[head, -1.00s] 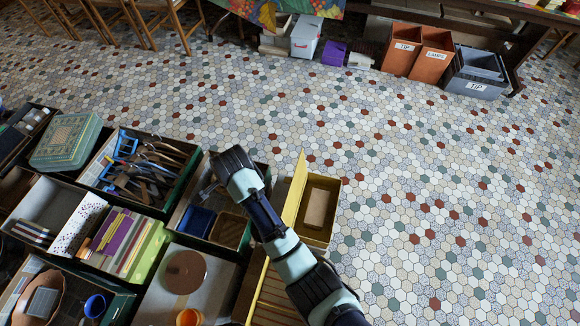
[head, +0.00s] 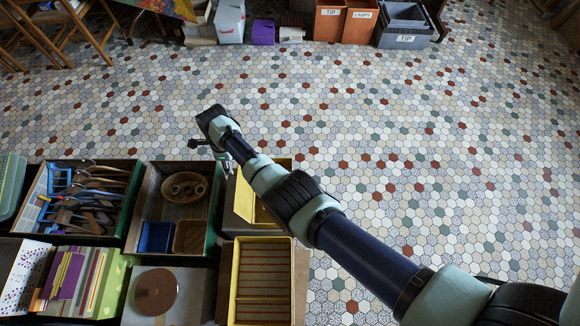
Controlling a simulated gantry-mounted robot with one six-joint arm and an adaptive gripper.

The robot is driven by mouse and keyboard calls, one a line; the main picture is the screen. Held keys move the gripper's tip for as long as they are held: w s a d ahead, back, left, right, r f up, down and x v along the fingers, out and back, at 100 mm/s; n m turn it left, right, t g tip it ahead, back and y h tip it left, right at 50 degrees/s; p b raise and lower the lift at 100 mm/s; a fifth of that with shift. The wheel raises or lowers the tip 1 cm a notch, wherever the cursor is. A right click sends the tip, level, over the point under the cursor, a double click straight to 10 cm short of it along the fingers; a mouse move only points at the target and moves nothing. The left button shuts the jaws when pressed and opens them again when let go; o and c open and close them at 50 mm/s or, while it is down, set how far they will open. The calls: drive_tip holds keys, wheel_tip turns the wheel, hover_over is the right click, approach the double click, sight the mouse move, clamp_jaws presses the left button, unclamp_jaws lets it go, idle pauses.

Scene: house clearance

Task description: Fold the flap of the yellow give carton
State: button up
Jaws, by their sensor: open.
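Two yellow cartons show in the head view. The far yellow carton (head: 246,199) is partly covered by my arm, with yellow edges showing on either side of it. The near yellow carton (head: 236,283) is open at the top and holds brown slats. I cannot tell by a label which is the give carton. My gripper (head: 212,153) is open and empty, above and to the upper left of the far carton, apart from it.
Left of the cartons, an open box (head: 141,205) holds a brown bowl and small trays. A tool box (head: 134,186) and other sorted boxes fill the lower left. Labelled bins (head: 330,22) stand at the back. The tiled floor (head: 420,130) to the right is clear.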

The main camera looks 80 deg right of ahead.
sight(242, 180)
drive_tip(key=shift+w+f+b, duration=0.15)
drive_tip(key=shift+f+b, duration=2.95)
drive_tip(key=shift+f, duration=0.4)
drive_tip(key=c, duration=0.8)
